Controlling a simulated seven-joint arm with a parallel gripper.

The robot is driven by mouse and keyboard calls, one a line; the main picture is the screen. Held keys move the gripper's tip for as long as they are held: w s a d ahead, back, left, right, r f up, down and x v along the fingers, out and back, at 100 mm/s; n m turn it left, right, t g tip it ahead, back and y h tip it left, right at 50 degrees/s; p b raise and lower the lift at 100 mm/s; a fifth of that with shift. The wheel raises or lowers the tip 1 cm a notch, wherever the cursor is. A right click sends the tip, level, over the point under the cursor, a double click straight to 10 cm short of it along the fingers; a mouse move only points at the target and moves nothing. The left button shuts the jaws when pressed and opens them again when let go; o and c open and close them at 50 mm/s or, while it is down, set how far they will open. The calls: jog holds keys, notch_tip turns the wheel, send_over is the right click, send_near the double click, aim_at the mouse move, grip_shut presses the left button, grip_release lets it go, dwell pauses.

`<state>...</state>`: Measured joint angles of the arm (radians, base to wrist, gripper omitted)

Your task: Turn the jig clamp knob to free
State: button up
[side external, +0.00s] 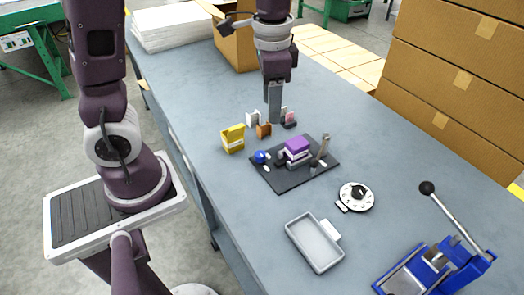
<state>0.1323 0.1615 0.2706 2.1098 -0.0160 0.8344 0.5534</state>
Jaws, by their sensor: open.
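A round white dial (345,191) with a black knob (358,191) at its centre and dark marks around it lies on the table, right of middle. A small pale tab sits at its lower left; any lettering is too small to read. A black jig plate (290,186) lies to its upper left, carrying a purple block (297,146), a blue knob-like part (260,157) and an upright grey-brown post (323,148). My gripper (274,117) points down behind the jig plate, apart from the dial. It is open, with no object visible in it; its finger gap is hard to see from this side.
A grey tray (315,243) lies in front of the dial. A blue lever press (435,267) stands at lower right, its lever raised. Stacked cartons (460,80) line the right.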

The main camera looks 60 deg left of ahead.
aim_at(261, 153)
jog(key=a+f+m+g+y, duration=0.1)
jog(key=a+f, duration=0.1)
jog(key=f, duration=0.5)
jog(key=w+a+f+m+g+y, duration=0.1)
jog(key=a+f+m, duration=0.1)
jog(key=f, duration=0.6)
jog(key=w+a+f+m+g, duration=0.1)
jog(key=a+f, duration=0.2)
jog(key=f, duration=0.4)
jog(key=shift+w+a+f+g+y, duration=0.25)
jog(key=shift+a+f+g+y, duration=0.05)
jog(key=shift+a+y, duration=0.1)
grip_shut()
